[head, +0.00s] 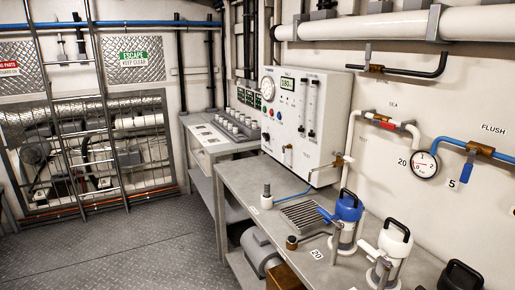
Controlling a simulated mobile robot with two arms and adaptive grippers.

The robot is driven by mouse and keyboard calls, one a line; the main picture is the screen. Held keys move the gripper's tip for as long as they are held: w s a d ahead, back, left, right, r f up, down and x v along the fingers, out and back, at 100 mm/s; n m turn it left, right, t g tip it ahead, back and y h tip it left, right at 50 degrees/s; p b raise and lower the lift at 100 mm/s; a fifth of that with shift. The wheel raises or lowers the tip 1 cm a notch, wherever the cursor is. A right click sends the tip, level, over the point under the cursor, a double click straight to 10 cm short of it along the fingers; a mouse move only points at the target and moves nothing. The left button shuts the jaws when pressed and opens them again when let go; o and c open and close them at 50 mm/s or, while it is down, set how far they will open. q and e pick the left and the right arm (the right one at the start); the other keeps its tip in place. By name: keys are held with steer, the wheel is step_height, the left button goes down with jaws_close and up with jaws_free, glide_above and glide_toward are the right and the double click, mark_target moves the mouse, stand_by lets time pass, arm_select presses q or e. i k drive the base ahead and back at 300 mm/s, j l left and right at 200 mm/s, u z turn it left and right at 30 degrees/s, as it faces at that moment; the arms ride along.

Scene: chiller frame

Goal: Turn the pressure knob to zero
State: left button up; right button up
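A white control box (300,155) stands on the grey bench, right of centre. Its front has a round dial gauge (267,88), a lit digital display (287,84) and two upright tube meters (307,98). Small dark knobs (301,130) sit under the tubes, and a fitting (288,150) sticks out lower down. I cannot tell which of these is the pressure knob, nor read its setting. Neither of my grippers is in view.
The grey bench (243,180) carries blue-topped and white canisters, a grate and a small white-topped part (266,195). A wall gauge (424,165) and pipes are at right. A ladder (80,110) stands at left. The floor (130,250) at left is clear.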

mark_target(266, 136)
steer(key=i+j+z, duration=0.15)
steer(key=i, duration=0.2)
steer(key=i+j+z, duration=0.15)
steer(key=i, duration=0.25)
steer(key=i+j+z, duration=0.2)
steer(key=z, duration=0.25)
steer(key=i+j+z, duration=0.15)
steer(key=j+z, duration=0.35)
steer(key=l, duration=0.1)
